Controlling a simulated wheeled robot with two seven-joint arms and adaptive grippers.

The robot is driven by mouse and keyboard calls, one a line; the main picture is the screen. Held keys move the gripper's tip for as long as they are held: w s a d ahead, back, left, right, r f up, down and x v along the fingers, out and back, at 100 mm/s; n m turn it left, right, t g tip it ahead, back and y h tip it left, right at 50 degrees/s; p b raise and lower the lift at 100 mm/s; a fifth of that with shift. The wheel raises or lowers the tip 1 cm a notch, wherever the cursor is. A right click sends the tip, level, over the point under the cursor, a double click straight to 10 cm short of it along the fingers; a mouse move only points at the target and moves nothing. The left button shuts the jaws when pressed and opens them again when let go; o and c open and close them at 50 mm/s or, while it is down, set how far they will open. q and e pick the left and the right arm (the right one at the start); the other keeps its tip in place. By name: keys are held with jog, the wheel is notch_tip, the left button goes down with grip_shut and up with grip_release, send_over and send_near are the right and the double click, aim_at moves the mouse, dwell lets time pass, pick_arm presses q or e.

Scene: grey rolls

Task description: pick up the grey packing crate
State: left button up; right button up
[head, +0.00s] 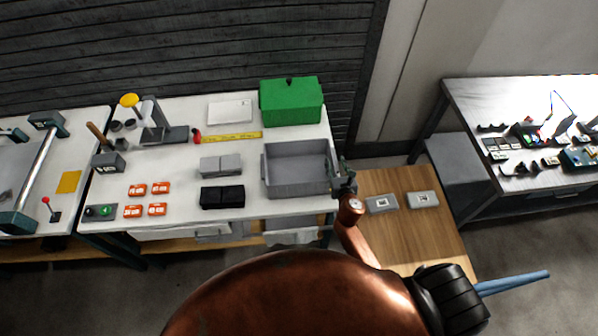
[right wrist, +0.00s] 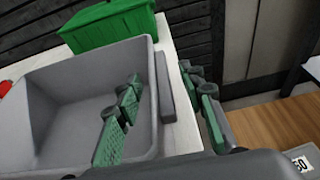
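The grey packing crate (head: 299,190) stands empty and upright at the right end of the white workbench. In the right wrist view the crate (right wrist: 85,75) fills the left side. My right gripper (head: 341,172) is at the crate's right wall. In the right wrist view the gripper (right wrist: 159,77) is open, with one green-padded finger inside the crate and the other outside. The right wall and its handle strip lie between the fingers, with gaps visible. The crate's near right corner is partly hidden by the gripper. My left gripper is not in view.
A green box (head: 291,102) stands right behind the crate. Black blocks (head: 222,196) and grey blocks (head: 220,164) lie left of it. A yellow strip (head: 232,136) lies farther back. A lower wooden surface (head: 405,233) with two grey plates is on the right.

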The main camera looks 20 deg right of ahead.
jog(key=x, duration=0.2)
jog(key=shift+w+d+f, duration=0.1)
jog(key=shift+w+f, duration=0.05)
jog(key=shift+w, duration=0.1)
jog(key=shift+s, duration=0.1)
jog(key=shift+c, duration=0.6)
grip_shut()
